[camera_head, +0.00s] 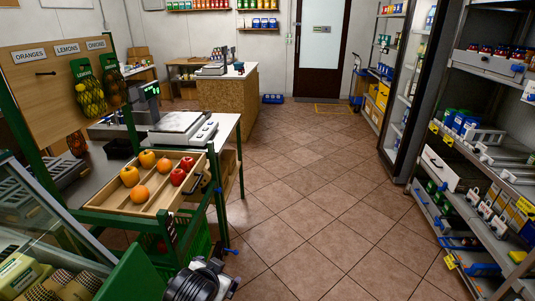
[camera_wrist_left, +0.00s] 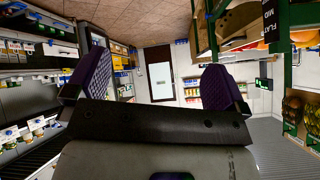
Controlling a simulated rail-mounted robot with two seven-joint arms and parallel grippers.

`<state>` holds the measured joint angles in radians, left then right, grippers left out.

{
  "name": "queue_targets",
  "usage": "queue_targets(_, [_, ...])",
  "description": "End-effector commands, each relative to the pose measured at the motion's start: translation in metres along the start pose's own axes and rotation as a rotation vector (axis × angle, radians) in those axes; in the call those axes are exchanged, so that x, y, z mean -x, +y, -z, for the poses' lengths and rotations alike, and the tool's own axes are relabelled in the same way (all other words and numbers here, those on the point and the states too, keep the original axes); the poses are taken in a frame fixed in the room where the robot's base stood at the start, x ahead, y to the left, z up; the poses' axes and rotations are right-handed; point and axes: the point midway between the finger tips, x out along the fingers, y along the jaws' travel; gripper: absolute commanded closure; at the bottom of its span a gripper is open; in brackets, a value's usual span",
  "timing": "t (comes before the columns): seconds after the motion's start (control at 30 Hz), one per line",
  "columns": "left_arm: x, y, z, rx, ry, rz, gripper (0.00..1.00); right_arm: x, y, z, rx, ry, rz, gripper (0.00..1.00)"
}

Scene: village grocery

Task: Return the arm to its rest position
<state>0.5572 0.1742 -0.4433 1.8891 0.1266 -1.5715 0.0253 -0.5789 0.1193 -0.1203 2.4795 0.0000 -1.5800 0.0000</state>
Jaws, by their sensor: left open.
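My left gripper (camera_wrist_left: 155,80) shows in the left wrist view with its two purple-padded fingers spread wide apart. It is open, and nothing is between the fingers. That view is upside down, with the floor at the top and the door (camera_wrist_left: 160,76) beyond the fingers. In the head view a black and grey part of my arm shows at the bottom edge, in front of the fruit stand; the fingers cannot be made out there. My right gripper is in neither view.
A wooden tray (camera_head: 108,206) with apples and oranges sits on a green stand, close to my arm. A scale (camera_head: 182,128) stands on the counter behind it. Stocked shelves (camera_head: 505,180) line the right side. The tiled aisle (camera_head: 320,190) between is clear up to the door (camera_head: 320,48).

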Motion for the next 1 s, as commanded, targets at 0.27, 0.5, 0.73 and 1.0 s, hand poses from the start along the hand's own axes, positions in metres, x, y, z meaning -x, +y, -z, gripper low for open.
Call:
queue_targets(0.27, [0.102, -0.006, -0.085, 0.148, 0.082, 0.042, 0.0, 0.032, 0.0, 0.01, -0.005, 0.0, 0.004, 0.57])
queue_targets(0.5, [0.146, 0.01, -0.185, 0.254, -0.072, 0.024, 0.0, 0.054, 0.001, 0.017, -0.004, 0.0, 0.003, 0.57])
queue_targets(0.73, [0.164, 0.042, -0.272, 0.291, -0.296, -0.027, 0.0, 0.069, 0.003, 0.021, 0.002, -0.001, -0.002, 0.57])
queue_targets(1.0, [0.198, 0.079, -0.34, 0.3, -0.488, -0.092, 0.0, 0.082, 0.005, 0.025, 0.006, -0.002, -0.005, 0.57])
